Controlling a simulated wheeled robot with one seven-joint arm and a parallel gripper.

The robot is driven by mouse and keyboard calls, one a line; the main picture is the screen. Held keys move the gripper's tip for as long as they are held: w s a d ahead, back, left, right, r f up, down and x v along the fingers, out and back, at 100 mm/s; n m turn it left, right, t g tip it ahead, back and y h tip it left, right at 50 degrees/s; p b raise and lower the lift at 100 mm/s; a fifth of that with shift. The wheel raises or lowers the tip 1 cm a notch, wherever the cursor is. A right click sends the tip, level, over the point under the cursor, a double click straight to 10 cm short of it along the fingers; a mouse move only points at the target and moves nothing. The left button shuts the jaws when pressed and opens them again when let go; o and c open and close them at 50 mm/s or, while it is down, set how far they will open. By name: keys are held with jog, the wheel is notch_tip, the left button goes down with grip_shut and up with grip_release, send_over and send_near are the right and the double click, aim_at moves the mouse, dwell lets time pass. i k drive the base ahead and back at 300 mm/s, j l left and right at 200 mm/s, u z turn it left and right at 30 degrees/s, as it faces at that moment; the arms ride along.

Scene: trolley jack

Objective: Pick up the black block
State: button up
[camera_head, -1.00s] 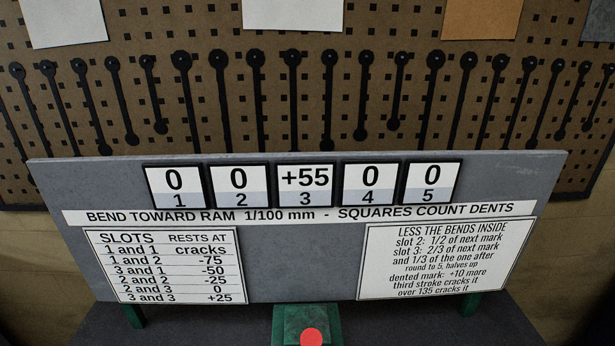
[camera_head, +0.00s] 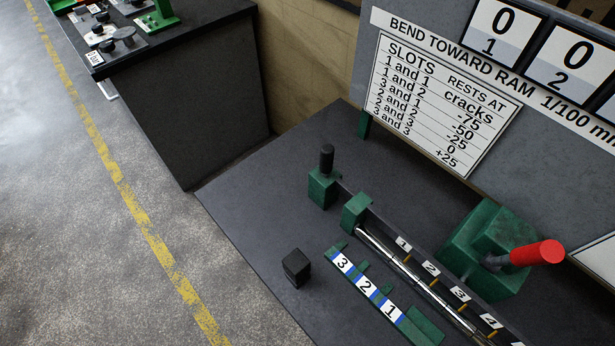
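The black block (camera_head: 296,268) is a small dark cube-like piece standing on the dark bench top, near its front left edge. It stands alone, to the left of a green slotted strip (camera_head: 366,287) with white labels 3, 2 and 1, and does not touch it. Nothing covers the block. My gripper does not show in the head view.
The bench top (camera_head: 256,205) is clear behind the block. A green fixture with a black knob (camera_head: 326,158), a shiny rod (camera_head: 400,270) and a green press with a red handle (camera_head: 537,253) stand to the right. A sign board (camera_head: 440,100) rises behind. Another bench (camera_head: 190,60) stands at upper left.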

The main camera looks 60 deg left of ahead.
aim_at(297, 266)
jog(key=k+j+u, duration=0.15)
jog(key=k+u, duration=0.15)
jog(key=u, duration=0.15)
jog(key=k+j+u, duration=0.25)
jog(key=u, duration=0.25)
